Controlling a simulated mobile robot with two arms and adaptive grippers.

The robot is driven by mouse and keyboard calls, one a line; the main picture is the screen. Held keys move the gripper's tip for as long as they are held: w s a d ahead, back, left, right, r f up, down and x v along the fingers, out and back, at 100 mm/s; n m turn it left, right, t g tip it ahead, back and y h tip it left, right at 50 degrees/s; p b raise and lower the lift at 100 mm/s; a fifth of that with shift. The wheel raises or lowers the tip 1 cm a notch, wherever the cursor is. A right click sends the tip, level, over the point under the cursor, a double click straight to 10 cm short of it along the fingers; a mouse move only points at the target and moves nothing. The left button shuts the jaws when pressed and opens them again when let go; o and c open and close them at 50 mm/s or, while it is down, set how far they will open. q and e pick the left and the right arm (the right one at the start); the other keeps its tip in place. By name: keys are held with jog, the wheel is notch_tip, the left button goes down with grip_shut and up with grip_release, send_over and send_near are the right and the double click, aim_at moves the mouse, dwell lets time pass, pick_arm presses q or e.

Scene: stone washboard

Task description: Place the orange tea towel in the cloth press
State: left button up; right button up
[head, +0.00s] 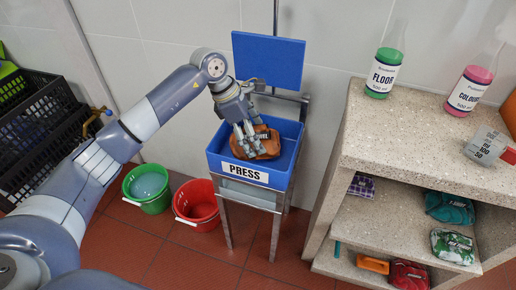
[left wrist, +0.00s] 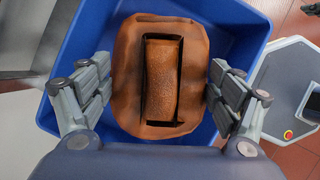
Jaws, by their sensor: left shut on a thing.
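The orange tea towel (head: 271,147), a folded brown-orange bundle with a band across its middle, is inside the blue tray of the cloth press (head: 281,180). The press's front label reads PRESS, and its blue plate (head: 268,60) stands raised behind the tray. My left gripper (head: 251,148) reaches down into the tray and is shut on the towel. In the left wrist view the towel (left wrist: 128,75) lies between the two fingers (left wrist: 160,80), with blue tray around it. I cannot tell whether the towel touches the tray floor.
A green bucket (head: 146,188) and a red bucket (head: 197,204) stand left of the press. Black crates (head: 40,130) are at the far left. A stone shelf unit (head: 400,140) on the right carries bottles on top and folded cloths below.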

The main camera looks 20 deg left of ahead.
pick_arm(q)
notch_tip(320, 180, down, 5)
jog(key=shift+d+r+b, duration=0.1)
jog(key=shift+r+b, duration=0.1)
jog(key=shift+b, duration=0.1)
pick_arm(e)
jog(key=shift+v, duration=1.25)
pick_arm(q)
jog(key=shift+f, duration=0.15)
pick_arm(e)
jog(key=shift+w+d+r, duration=0.15)
jog(key=shift+w+d, duration=0.05)
jog(key=shift+d, duration=0.05)
pick_arm(q)
jog(key=o, duration=0.8)
jog(key=shift+c, duration=0.2)
pick_arm(e)
jog(key=shift+r, duration=0.1)
jog(key=shift+r, duration=0.1)
pick_arm(q)
jog(key=p+v, duration=0.1)
jog(key=v, duration=1.1)
jog(key=shift+d+p, duration=0.15)
jog(key=shift+p, duration=0.15)
pick_arm(e)
notch_tip(320, 180, down, 6)
jog(key=shift+w+a+f, duration=0.15)
jog(key=shift+w+f, duration=0.05)
jog(key=shift+w, duration=0.2)
